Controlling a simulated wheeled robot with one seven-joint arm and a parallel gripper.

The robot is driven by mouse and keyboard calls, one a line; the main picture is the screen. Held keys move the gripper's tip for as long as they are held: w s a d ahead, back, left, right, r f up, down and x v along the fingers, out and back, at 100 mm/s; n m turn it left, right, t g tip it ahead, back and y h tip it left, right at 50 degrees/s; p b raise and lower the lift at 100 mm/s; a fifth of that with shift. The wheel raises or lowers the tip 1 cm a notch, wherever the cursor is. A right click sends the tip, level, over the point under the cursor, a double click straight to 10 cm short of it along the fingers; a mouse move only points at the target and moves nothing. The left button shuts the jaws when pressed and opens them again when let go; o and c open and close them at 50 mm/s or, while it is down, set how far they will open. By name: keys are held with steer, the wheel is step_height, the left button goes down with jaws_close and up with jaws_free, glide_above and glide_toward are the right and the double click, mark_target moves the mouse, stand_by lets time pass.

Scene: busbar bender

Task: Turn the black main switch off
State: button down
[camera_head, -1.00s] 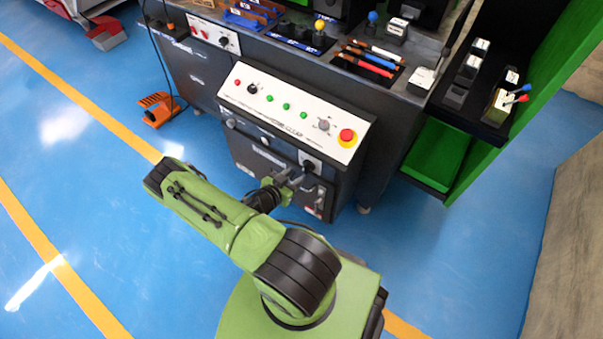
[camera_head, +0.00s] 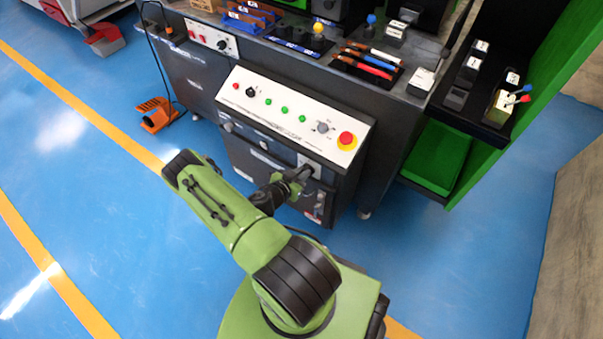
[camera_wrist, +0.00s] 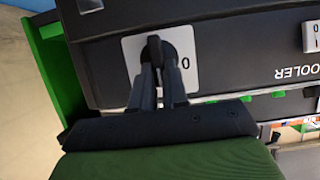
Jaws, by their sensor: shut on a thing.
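The black main switch (camera_wrist: 155,47) is a dark rotary knob on a light square plate (camera_wrist: 184,44), seen in the wrist view. A "0" mark shows on the plate beside the knob. My gripper (camera_wrist: 160,70) reaches the knob, with its two fingers closed on the knob's sides. In the head view my gripper (camera_head: 301,172) is at the cabinet front below the right end of the control panel. There the plate (camera_head: 312,163) shows only in part, and the knob is mostly hidden behind my gripper.
The sloped white control panel (camera_head: 285,104) with several buttons and a red emergency stop (camera_head: 347,140) is just above my gripper. A green shelf (camera_head: 438,158) stands to the right. An orange foot pedal (camera_head: 157,112) lies on the floor at left.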

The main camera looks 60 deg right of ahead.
steer(key=shift+w, duration=0.1)
steer(key=n+g, duration=0.2)
steer(key=n, duration=0.2)
steer(key=w+f+n+g+h, duration=0.1)
steer(key=n+g, duration=0.2)
steer(key=n, duration=0.1)
steer(key=f+n+g, duration=0.1)
steer(key=n+g, duration=0.1)
steer(key=n, duration=0.3)
steer(key=shift+w+d+h, duration=0.2)
steer(key=shift+w+h, duration=0.1)
steer(key=shift+h, duration=0.1)
stand_by(0.4)
steer(key=shift+n, duration=0.3)
steer(key=c, duration=1.1)
jaws_free()
steer(key=shift+c, duration=0.2)
